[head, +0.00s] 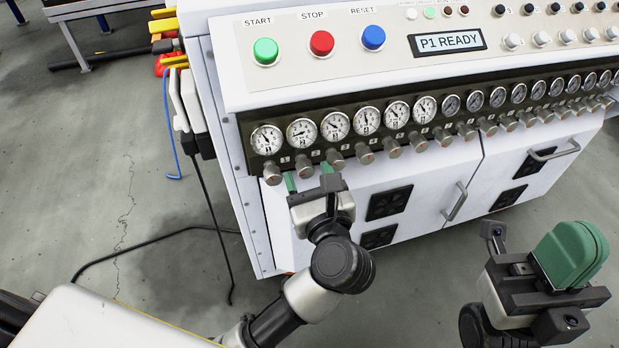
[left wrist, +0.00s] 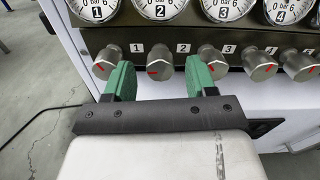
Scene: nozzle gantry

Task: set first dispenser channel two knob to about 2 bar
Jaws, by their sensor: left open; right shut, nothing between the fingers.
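The channel two knob (left wrist: 160,62) is a metal cylinder with a red pointer mark, below the gauge numbered 2 (left wrist: 160,8). The knob also shows in the head view (head: 304,169), under its round gauge (head: 302,132). The gauge needle is too small to read surely. My left gripper (left wrist: 159,70) is open, with one green finger on each side of this knob and visible gaps between. It also shows in the head view (head: 309,178). My right gripper (head: 572,254) is shut and empty, away from the panel at the lower right.
The channel one knob (left wrist: 106,62) and channel three knob (left wrist: 212,62) sit close outside my left fingers. More gauges and knobs run along the row. Green, red and blue buttons sit above, beside a display (head: 447,41) reading P1 READY. Cabinet handles (head: 455,202) project below.

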